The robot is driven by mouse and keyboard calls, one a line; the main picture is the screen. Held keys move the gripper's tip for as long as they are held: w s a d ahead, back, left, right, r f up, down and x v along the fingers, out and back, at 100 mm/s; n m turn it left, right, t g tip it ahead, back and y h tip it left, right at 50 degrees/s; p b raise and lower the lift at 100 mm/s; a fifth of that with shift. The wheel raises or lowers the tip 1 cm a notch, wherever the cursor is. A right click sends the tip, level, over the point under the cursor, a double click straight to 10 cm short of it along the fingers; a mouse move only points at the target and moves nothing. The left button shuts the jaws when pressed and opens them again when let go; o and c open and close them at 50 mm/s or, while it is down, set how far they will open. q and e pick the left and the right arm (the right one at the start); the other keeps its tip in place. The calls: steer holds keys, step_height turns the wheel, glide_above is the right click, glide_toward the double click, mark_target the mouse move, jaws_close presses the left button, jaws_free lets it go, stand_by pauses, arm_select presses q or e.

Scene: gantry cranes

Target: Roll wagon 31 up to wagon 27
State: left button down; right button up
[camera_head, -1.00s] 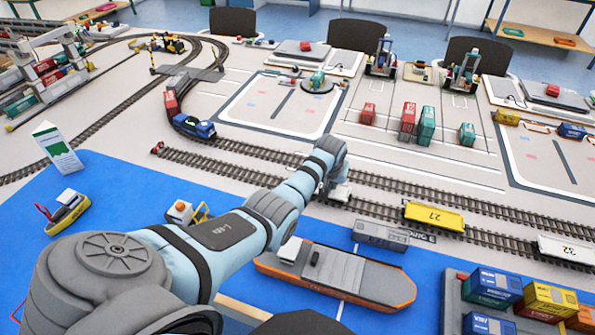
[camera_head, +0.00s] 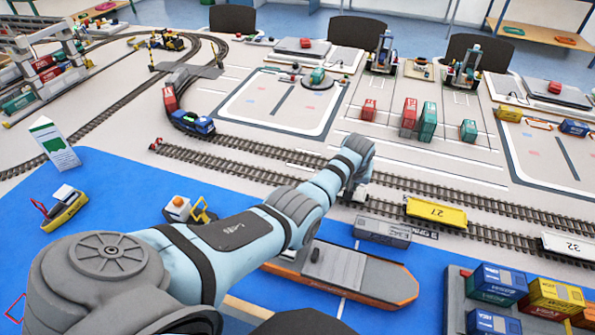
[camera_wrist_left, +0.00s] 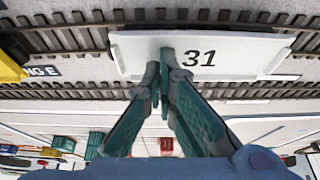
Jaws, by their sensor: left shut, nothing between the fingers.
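Wagon 31 is a white flat wagon on the nearer track. In the head view only a small part of wagon 31 (camera_head: 363,192) shows past my arm; in the left wrist view its white side (camera_wrist_left: 235,52) with the number fills the upper middle. The yellow wagon 27 (camera_head: 437,214) stands on the same track to its right, with bare rail between. The yellow wagon's end (camera_wrist_left: 10,66) shows at the left edge of the wrist view. My left gripper (camera_wrist_left: 160,78) is shut and empty, its tips over the wagon's side; contact is unclear. My right gripper is not in view.
White wagon 32 (camera_head: 568,247) stands farther right on the same track. A grey container (camera_head: 383,231) lies in front of the rails, and an orange ship (camera_head: 345,272) lies on the blue mat below my arm. A blue locomotive (camera_head: 193,123) is on the rear left track.

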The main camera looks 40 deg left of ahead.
mark_target(365, 194)
arm_select(q)
steer(key=shift+w+d+f+b, duration=0.1)
steer(key=shift+w+d+b, duration=0.1)
steer(key=shift+d+b, duration=0.35)
steer(key=shift+w+d+r+b, duration=0.1)
steer(key=shift+w+d+b, duration=0.15)
steer(key=shift+d, duration=0.45)
steer(key=shift+w+d+f+b, duration=0.1)
steer(key=shift+w+d+b, duration=0.1)
steer(key=shift+d+b, duration=0.35)
steer(key=shift+w+d+b, duration=0.25)
steer(key=shift+d+b, duration=0.3)
steer(key=shift+d, duration=0.1)
steer(key=shift+w+d+b, duration=0.2)
steer(key=shift+d+b, duration=0.3)
steer(key=shift+d, duration=0.4)
steer(key=shift+w+d+b, duration=0.1)
steer(key=shift+b, duration=0.2)
steer(key=shift+w+d+b, duration=0.2)
steer(key=shift+d+b, duration=0.4)
steer(key=shift+b, duration=0.25)
steer(key=shift+w+d+b, duration=0.2)
steer(key=shift+d+b, duration=0.35)
steer(key=shift+b, duration=0.25)
steer(key=shift+w+d+b, duration=0.2)
steer(key=shift+d+b, duration=0.35)
steer(key=shift+b, duration=0.75)
steer(key=shift+w+d+b, duration=0.15)
steer(key=shift+d+b, duration=0.4)
steer(key=shift+b, duration=0.7)
